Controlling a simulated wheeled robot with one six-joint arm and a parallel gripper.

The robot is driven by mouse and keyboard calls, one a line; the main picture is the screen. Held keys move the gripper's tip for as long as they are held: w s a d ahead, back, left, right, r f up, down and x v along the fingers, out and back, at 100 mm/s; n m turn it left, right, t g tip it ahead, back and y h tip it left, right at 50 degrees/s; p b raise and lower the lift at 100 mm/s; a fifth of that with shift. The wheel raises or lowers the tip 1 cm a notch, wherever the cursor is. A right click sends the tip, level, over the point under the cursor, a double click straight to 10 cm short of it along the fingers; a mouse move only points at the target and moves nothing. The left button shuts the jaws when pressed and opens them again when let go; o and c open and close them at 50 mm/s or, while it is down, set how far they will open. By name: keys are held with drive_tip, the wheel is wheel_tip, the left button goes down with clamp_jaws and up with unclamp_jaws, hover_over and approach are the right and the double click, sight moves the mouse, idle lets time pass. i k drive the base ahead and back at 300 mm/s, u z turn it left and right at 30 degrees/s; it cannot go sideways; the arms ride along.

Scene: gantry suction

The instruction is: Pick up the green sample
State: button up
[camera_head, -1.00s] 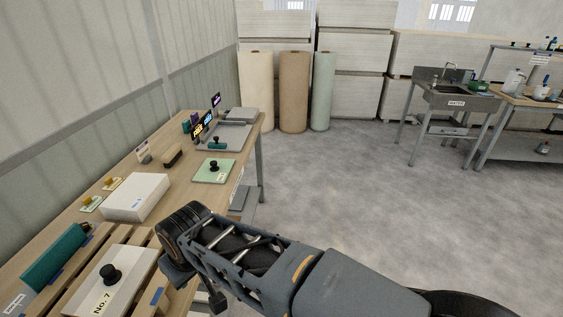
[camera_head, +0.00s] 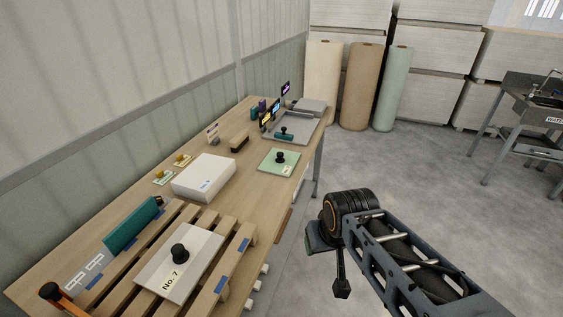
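The green sample (camera_head: 270,166) is a flat pale green square with a black knob on top and a small label at its front corner. It lies flat on the wooden table near its right edge, with nothing on it. My arm comes in from the lower right, beyond the table's right edge. A dark part at its end (camera_head: 342,288) hangs down over the floor, to the right of and nearer than the green sample, clear of it. The fingers cannot be made out there, so open or shut does not show.
A white box (camera_head: 203,177) lies left of the sample. A white No. 7 panel (camera_head: 195,245) with a black knob lies on a wooden pallet (camera_head: 236,258) in front. A grey tray (camera_head: 301,129) and small signs stand behind.

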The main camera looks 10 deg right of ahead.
sight(279, 161)
drive_tip(key=z, duration=0.95)
drive_tip(key=i, duration=1.45)
drive_tip(key=u, duration=3.05)
